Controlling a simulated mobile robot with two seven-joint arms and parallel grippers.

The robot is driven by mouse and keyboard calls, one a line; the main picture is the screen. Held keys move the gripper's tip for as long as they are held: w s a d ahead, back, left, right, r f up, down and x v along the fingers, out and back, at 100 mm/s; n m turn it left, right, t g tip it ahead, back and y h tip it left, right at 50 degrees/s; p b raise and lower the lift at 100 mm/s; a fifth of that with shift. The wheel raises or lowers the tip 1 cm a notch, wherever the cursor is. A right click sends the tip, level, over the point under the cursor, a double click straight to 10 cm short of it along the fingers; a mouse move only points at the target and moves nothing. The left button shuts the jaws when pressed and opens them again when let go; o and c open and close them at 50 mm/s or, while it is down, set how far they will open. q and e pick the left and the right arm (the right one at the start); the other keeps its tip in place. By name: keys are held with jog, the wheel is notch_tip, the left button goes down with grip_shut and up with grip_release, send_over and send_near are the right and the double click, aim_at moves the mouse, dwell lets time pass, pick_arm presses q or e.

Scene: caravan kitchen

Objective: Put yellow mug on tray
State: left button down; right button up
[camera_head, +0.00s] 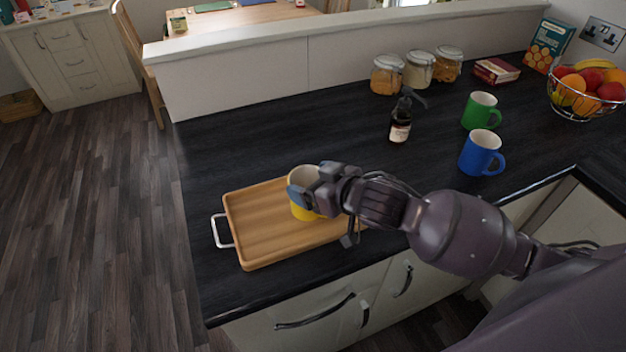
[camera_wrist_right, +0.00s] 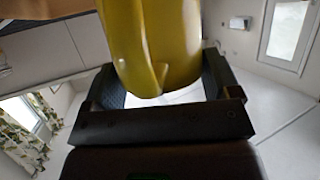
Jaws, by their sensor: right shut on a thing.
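The yellow mug (camera_head: 303,211) is over the middle of the wooden tray (camera_head: 249,236), upright, with its pale inside showing at the top. I cannot tell whether its base touches the tray. My right gripper (camera_head: 309,188) is shut on the mug from the right, and its fingers and wrist hide part of the mug. In the right wrist view the mug (camera_wrist_right: 152,45) fills the top centre between the two fingers of the right gripper (camera_wrist_right: 165,85). The tray lies on the dark worktop and has a metal handle at its left end. My left gripper is not in view.
A blue mug (camera_head: 480,153), a green mug (camera_head: 478,111) and a dark pump bottle (camera_head: 400,125) stand right of the tray. Several glass jars (camera_head: 419,69) and a fruit bowl (camera_head: 587,104) are farther back. The worktop (camera_head: 240,150) behind the tray is clear.

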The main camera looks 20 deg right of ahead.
jog(key=o, duration=1.3)
jog(key=shift+c, duration=0.2)
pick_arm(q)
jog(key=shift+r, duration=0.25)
pick_arm(e)
jog(key=v, duration=1.2)
